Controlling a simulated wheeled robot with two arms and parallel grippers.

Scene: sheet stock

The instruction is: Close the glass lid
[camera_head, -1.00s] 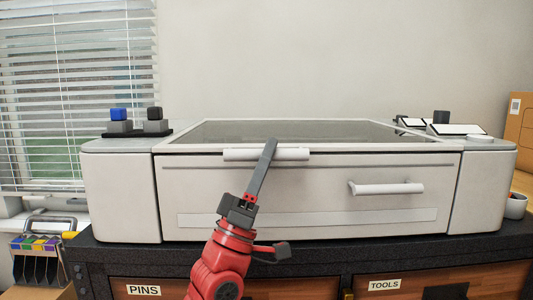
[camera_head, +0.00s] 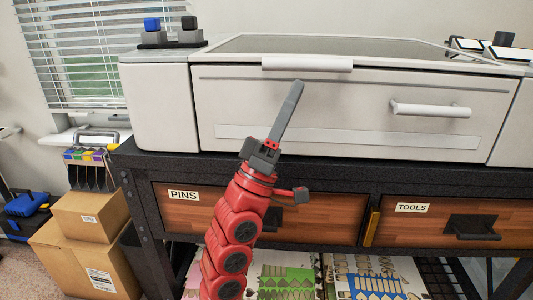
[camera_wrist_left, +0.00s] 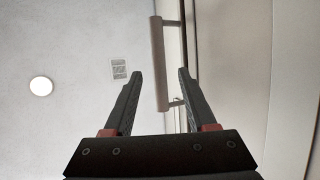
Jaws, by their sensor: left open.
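The glass lid (camera_head: 340,46) lies flat, or nearly flat, on top of a large white machine in the head view. A pale bar handle (camera_head: 306,63) runs along its front edge. My left gripper (camera_head: 297,88) points up in front of the machine, its tips just below this handle and apart from it in the picture. In the left wrist view the left gripper (camera_wrist_left: 158,78) is open and empty. A bar handle (camera_wrist_left: 159,62) shows between and beyond its two fingers, not gripped. My right gripper is not in view.
A second bar handle (camera_head: 430,109) sits on the machine's front drawer (camera_head: 350,110). Below is a dark bench with PINS (camera_head: 184,195) and TOOLS (camera_head: 412,208) drawers. Cardboard boxes (camera_head: 95,250) stand at the left. The space before the machine front is otherwise free.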

